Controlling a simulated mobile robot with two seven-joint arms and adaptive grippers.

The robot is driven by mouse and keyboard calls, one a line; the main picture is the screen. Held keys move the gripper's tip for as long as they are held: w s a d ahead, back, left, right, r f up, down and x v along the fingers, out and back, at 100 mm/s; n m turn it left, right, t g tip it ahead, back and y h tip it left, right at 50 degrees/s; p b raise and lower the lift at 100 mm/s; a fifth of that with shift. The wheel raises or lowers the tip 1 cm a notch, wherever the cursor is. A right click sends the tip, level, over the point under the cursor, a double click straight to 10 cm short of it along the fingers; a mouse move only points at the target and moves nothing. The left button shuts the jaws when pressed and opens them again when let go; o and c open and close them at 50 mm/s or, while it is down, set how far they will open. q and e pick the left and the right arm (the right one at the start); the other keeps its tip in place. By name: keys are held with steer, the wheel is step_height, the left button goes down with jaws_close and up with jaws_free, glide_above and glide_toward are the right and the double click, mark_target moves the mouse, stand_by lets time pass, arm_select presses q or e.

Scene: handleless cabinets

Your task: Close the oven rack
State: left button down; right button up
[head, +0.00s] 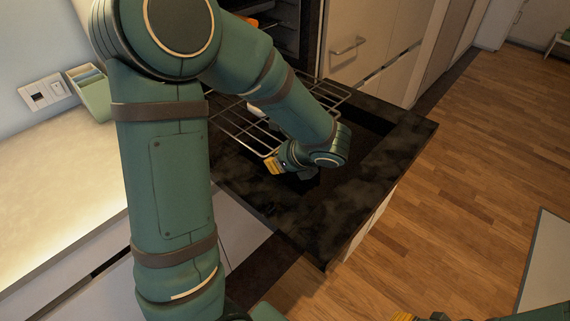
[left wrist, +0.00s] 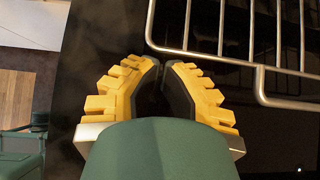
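The oven rack (head: 241,146) is a silver wire grid pulled out of the dark oven (head: 291,42), above the lowered oven door (head: 335,215). My left arm hides part of the rack in the head view. My left gripper (head: 272,166) is at the rack's front edge. In the left wrist view, the yellow fingers of the gripper (left wrist: 160,64) have their dark tips together with nothing visible between them. The rack (left wrist: 259,80) lies just beyond and to the right of the tips. Whether they touch it is unclear. Only bits of my right gripper (head: 421,317) show at the bottom edge.
A pale countertop (head: 55,205) is at the left, with a green container (head: 92,95) near the wall. Light cabinets (head: 358,35) with a metal handle stand right of the oven. The wooden floor (head: 475,160) at the right is mostly clear.

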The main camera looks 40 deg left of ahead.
mark_target(218, 119)
arm_select(q)
steer(key=shift+a, duration=0.15)
steer(key=a, duration=0.8)
steer(key=w+a+p, duration=0.1)
steer(key=a, duration=0.6)
steer(key=a+p, duration=0.1)
steer(key=a, duration=0.7)
steer(key=shift+w+a, duration=0.35)
steer(key=shift+w, duration=0.05)
steer(key=shift+d, duration=0.1)
